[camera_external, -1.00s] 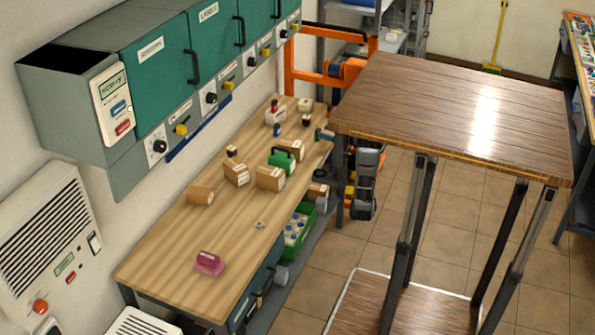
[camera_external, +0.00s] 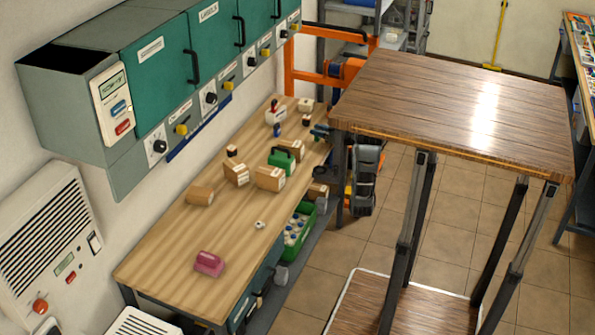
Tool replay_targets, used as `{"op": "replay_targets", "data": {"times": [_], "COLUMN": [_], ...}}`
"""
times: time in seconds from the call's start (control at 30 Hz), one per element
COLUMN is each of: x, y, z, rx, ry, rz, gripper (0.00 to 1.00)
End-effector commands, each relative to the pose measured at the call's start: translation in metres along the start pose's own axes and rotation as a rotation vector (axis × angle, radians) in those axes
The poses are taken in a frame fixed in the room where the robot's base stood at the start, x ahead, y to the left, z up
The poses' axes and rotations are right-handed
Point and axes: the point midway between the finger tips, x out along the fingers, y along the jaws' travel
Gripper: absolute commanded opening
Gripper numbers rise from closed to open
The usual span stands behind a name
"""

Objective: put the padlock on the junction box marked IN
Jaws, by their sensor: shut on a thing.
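Several small brown boxes with pale labels stand on the wooden workbench (camera_external: 160,262), among them one at the middle (camera_external: 269,178), one behind it (camera_external: 236,174) and one to the left (camera_external: 200,195). The labels are too small to read, so I cannot tell which is marked IN. A green object with a dark loop (camera_external: 281,160) stands behind the middle box; it resembles a padlock, but I cannot be sure. I cannot make out my gripper. A dark grey mechanism, possibly part of my arm, shows beyond the bench's right edge, partly hidden by the tall table.
A tall wooden table (camera_external: 440,95) fills the right foreground. Teal cabinets (camera_external: 155,75) overhang the bench. A pink block (camera_external: 208,263) and a small pale item (camera_external: 260,224) lie on the bench. A green crate (camera_external: 298,232) sits below it. The front bench surface is mostly clear.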

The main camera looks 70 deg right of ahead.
Motion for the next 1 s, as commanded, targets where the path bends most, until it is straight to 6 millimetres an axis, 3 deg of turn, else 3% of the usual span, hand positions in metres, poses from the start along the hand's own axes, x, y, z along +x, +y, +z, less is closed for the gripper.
{"op": "replay_targets", "data": {"times": [0.33,0.67,0.9,1.0], "x": [0.0,0.0,-0.001,-0.022], "y": [0.0,0.0,0.001,0.014], "z": [0.0,-0.008,-0.045,-0.055], "rx": [0.0,-0.004,-0.007,-0.005], "ry": [0.0,0.001,0.002,0.002], "rz": [0.0,-0.001,0.0,0.003], "gripper": [0.05,0.05,0.05,0.05]}}
